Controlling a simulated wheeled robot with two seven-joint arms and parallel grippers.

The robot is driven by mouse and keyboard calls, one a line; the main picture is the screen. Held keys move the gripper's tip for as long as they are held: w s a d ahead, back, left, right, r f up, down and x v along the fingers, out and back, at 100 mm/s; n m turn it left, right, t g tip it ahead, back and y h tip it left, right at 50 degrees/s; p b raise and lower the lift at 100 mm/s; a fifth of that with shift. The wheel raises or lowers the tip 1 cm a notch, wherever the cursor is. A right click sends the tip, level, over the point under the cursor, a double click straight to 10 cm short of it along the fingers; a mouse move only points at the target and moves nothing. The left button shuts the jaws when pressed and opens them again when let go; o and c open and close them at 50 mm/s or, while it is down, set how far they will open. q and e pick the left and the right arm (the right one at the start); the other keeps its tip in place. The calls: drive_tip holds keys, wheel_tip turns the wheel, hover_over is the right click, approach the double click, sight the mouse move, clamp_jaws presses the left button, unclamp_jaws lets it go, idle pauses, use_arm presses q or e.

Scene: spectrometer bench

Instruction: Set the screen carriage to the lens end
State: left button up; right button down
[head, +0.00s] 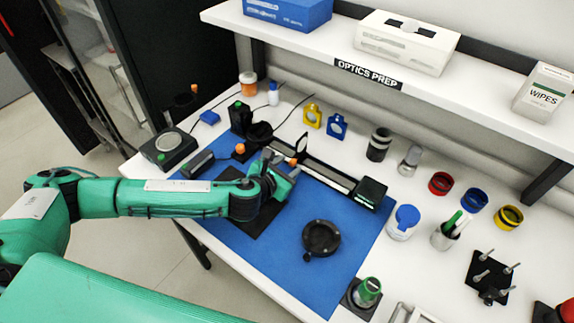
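A dark optical rail (325,174) runs along the back of the blue mat. A black unit (241,118) stands by its left end and a black box (369,192) at its right end. A thin dark upright plate (301,146) stands at the rail; it looks like the screen, but I cannot tell for sure. A small orange knob (292,162) shows just below it. My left gripper (281,163) is at the rail's front side, beside this knob. Its fingers are small and partly hidden, so whether they hold the knob is unclear. My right gripper is out of view.
A black ring mount (320,238) lies on the blue mat (285,272). Another orange knob (240,149) stands left of the gripper. Yellow (312,115) and blue (337,126) holders stand behind the rail. A shelf (400,85) overhangs the bench's back. The mat's front right is clear.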

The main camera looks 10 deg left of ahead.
use_arm(q)
drive_tip(key=shift+c, duration=0.2)
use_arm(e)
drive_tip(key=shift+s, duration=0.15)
